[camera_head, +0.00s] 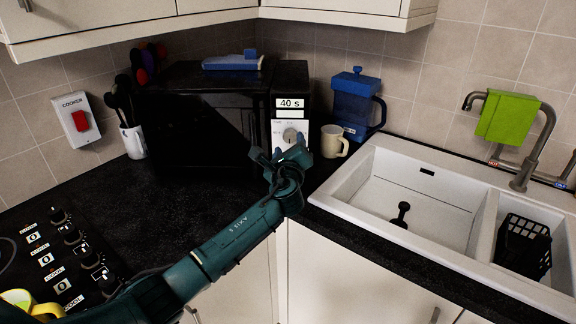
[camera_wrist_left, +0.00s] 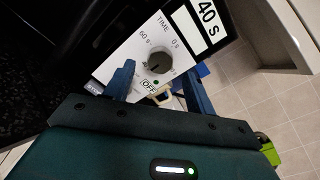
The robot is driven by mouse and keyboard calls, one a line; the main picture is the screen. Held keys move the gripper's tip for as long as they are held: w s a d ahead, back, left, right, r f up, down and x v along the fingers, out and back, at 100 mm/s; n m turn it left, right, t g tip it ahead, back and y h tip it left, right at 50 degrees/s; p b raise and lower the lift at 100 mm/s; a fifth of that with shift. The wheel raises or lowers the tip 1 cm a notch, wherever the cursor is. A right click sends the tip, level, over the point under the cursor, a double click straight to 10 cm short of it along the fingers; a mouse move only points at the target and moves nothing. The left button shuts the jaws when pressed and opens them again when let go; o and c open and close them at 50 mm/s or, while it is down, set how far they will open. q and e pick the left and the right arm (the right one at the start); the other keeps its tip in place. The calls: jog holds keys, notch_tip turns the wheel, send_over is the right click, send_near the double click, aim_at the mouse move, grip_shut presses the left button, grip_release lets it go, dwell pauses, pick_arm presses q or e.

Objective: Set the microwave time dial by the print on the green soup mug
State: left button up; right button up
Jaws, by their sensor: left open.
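The black microwave (camera_head: 205,125) stands in the corner of the counter. Its white panel carries the round time dial (camera_head: 289,135), with a "40 s" label (camera_head: 291,103) above it. A cream mug (camera_head: 333,141) stands right of the microwave, without readable print. No green soup mug shows.
A blue jug (camera_head: 356,104) stands behind the cream mug. A white sink (camera_head: 375,168) is to the right, with a tap (camera_head: 528,165) and green cloth (camera_head: 507,117). A utensil pot (camera_head: 133,141) stands left of the microwave. The hob (camera_head: 30,225) is at lower left.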

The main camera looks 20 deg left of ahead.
pick_arm(q)
jog(key=v, duration=0.9)
jog(key=s+d+f+n+g+h, duration=0.25)
jog(key=s+f+n, duration=0.35)
jog(key=f, duration=0.4)
jog(key=s+d+f+n+g+h, duration=0.1)
jog(key=s+f+n+g+h, duration=0.2)
jog(key=s+f, duration=0.65)
jog(key=s+f+n+g+h, duration=0.1)
jog(key=s+f+n, duration=0.3)
jog(key=s+n, duration=0.2)
jog(key=s+a+f+n+g, duration=0.1)
jog(key=s+f+n, duration=0.4)
jog(key=s, duration=0.5)
jog(key=n, duration=0.2)
jog(key=shift+s+n+h, duration=0.25)
jog(key=shift+n+h, duration=0.05)
jog(key=shift+h, duration=0.05)
jog(key=shift+a, duration=0.1)
dwell(2.9)
